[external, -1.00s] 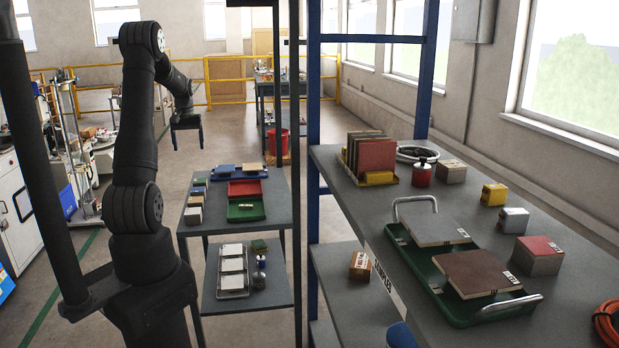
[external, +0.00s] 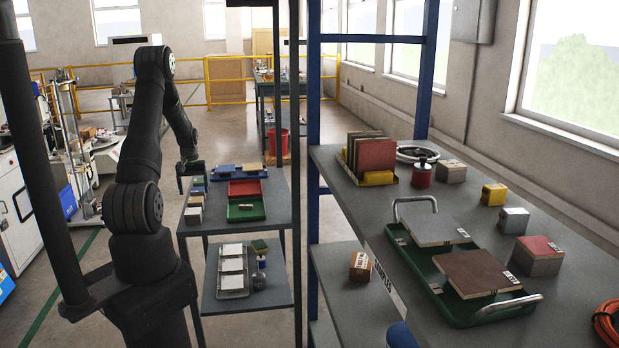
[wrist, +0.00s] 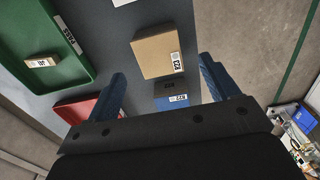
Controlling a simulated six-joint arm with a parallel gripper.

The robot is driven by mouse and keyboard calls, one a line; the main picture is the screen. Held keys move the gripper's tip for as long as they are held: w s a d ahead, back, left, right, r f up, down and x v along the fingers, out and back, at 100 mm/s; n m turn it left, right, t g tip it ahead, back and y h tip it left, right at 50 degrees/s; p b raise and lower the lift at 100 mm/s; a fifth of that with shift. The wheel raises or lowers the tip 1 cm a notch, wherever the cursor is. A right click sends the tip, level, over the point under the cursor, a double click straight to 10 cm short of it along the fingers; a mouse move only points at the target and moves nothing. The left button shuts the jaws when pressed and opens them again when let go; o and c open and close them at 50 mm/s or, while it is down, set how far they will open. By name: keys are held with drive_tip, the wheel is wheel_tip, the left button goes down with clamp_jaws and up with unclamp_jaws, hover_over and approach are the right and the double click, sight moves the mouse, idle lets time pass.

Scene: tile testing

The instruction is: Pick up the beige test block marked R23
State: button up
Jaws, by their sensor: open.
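The beige block (wrist: 158,54) lies on the grey shelf top in the wrist view, with a white label on one side that seems to read R23. In the external view it is likely the beige block (external: 195,201) in the row at the shelf's left edge. My gripper (wrist: 162,70) is open and empty. Its two blue fingers stand wide on either side of the block's line, with the block seen beyond and between them. In the external view my gripper (external: 190,178) hangs over the far left part of the shelf top.
A green tray (wrist: 85,62) labelled PASS holds a small beige piece (wrist: 42,62). A red tray (wrist: 75,110) lies near the left finger. A blue tray (external: 225,171) is behind.

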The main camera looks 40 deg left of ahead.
sight(196, 199)
drive_tip(key=shift+w+a+f, duration=0.15)
drive_tip(key=shift+w+f, duration=0.05)
drive_tip(key=shift+f, duration=1.35)
drive_tip(key=shift+w+a+f, duration=0.1)
drive_tip(key=shift+w+f, duration=0.05)
drive_tip(key=shift+f, duration=1.4)
drive_tip(key=c, duration=1.3)
